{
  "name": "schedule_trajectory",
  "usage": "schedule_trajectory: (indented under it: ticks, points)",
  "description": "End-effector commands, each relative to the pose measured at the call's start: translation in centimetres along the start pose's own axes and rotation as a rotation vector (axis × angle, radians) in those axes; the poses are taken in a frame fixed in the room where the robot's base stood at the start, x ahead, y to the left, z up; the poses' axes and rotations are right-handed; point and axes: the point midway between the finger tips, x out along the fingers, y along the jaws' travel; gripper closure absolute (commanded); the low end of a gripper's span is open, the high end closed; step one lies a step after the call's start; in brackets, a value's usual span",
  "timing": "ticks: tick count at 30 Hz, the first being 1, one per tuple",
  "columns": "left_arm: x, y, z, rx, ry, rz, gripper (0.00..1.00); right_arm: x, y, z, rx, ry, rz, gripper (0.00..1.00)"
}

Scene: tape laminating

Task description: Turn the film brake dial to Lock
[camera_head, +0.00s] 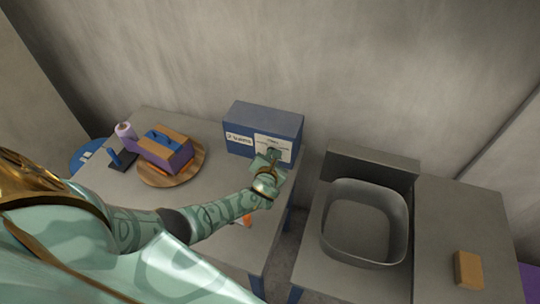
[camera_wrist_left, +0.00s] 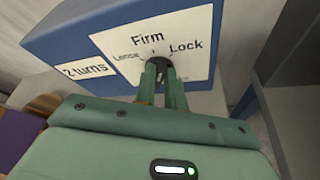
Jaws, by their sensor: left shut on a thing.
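The film brake dial (camera_wrist_left: 158,62) is a small dark knob on the white front label of a blue box (camera_head: 264,117). The label reads Firm at the top, what looks like Loose at the left and Lock at the right. My left gripper (camera_wrist_left: 163,75) is shut on the dial, its green fingers reaching up to it from below in the wrist view. The fingers hide most of the dial, so I cannot tell exactly where it points. In the head view my left gripper (camera_head: 270,160) is at the box's right front. My right gripper is not in view.
A round wooden board (camera_head: 150,176) carries a purple and orange block with a blue handle, left of the box. A white roll (camera_head: 124,131) stands behind it. A grey basin (camera_head: 340,225) and a tan block (camera_head: 468,269) are at the right, across a gap.

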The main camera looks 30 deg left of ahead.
Motion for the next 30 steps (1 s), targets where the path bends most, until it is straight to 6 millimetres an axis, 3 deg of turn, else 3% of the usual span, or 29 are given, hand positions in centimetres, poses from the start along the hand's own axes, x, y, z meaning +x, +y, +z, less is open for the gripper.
schedule_trajectory:
  ticks: [15, 30]
  points:
    - [0.07, -0.71, -0.14, 0.304, 0.0, 0.125, 1.0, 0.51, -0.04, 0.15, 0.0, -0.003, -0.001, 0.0]
    - [0.04, -0.76, -0.22, 0.358, 0.001, 0.147, 1.0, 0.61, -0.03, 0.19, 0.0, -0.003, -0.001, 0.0]
